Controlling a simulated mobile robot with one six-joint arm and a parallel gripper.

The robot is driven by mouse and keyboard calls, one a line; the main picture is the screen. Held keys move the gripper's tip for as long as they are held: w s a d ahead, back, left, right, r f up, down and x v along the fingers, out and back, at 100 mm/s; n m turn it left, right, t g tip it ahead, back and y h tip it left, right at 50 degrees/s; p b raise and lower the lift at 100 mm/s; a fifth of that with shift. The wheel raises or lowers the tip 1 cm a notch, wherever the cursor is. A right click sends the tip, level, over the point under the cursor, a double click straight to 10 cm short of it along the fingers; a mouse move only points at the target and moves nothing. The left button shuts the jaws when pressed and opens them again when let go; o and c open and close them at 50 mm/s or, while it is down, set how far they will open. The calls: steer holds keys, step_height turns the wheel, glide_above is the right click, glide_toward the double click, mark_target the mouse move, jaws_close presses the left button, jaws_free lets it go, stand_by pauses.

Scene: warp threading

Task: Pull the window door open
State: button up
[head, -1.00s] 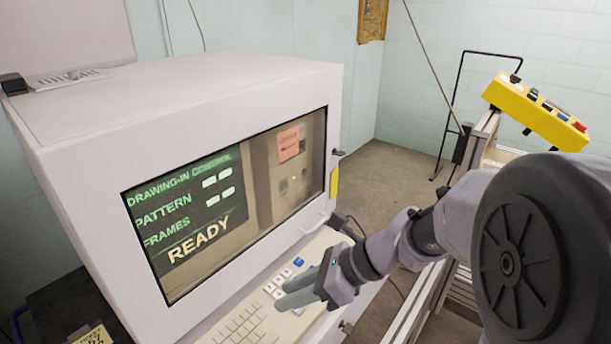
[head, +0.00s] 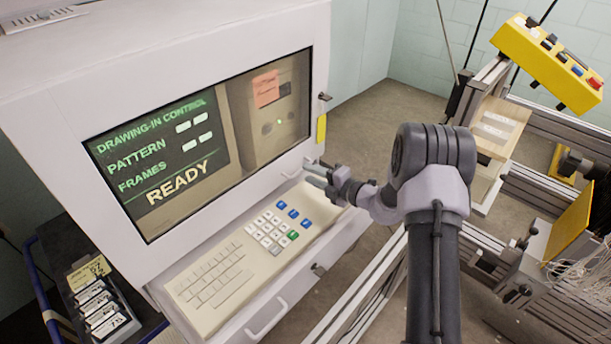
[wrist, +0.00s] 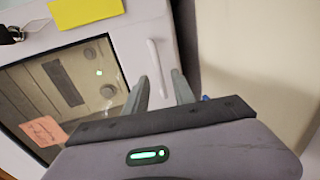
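The window door (head: 200,150) is a large glazed panel on the front of the white cabinet, and it looks shut. In the wrist view the window (wrist: 70,90) is at the left. The door's slim white handle (wrist: 157,68) stands just ahead of my fingertips, roughly in line with the gap between them. My gripper (head: 318,172) is at the door's lower right corner, and it also shows in the wrist view (wrist: 161,83). Its two fingers are apart with nothing between them.
A keyboard shelf (head: 225,285) juts out below the door. A yellow tag (head: 321,128) and a small dark latch (head: 324,97) are on the cabinet's right edge. A yellow control box (head: 548,62) and metal frame stand at right. Card trays (head: 100,305) are at lower left.

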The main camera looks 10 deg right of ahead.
steer(key=shift+x, duration=1.45)
jaws_close()
steer(key=shift+d, duration=0.1)
